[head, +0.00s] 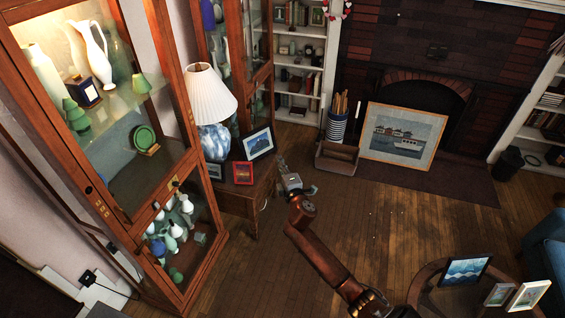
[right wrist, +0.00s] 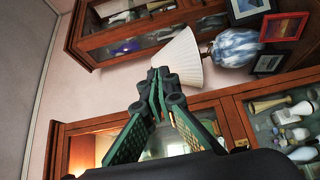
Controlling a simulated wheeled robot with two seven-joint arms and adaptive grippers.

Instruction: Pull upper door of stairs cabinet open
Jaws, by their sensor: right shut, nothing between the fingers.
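A tall wooden cabinet with glass doors stands at the left of the head view. Its upper door (head: 187,100) encloses lit shelves with vases and green pieces and looks closed. The lower door (head: 208,210) has small bottles behind it. A small metal fitting (head: 175,183) sits near the join between the doors. My right gripper (head: 283,166) is out over the floor, right of the cabinet and apart from it. In the right wrist view its fingers (right wrist: 160,85) are shut and empty, and the sideways cabinet frame (right wrist: 205,103) shows behind them. My left gripper is out of view.
A side table (head: 238,195) with a blue-and-white lamp (head: 214,140) and framed pictures stands beside the cabinet. A second glass cabinet (head: 262,75) is behind it. A round glass table (head: 420,280) is at lower right. Wooden floor between is mostly clear.

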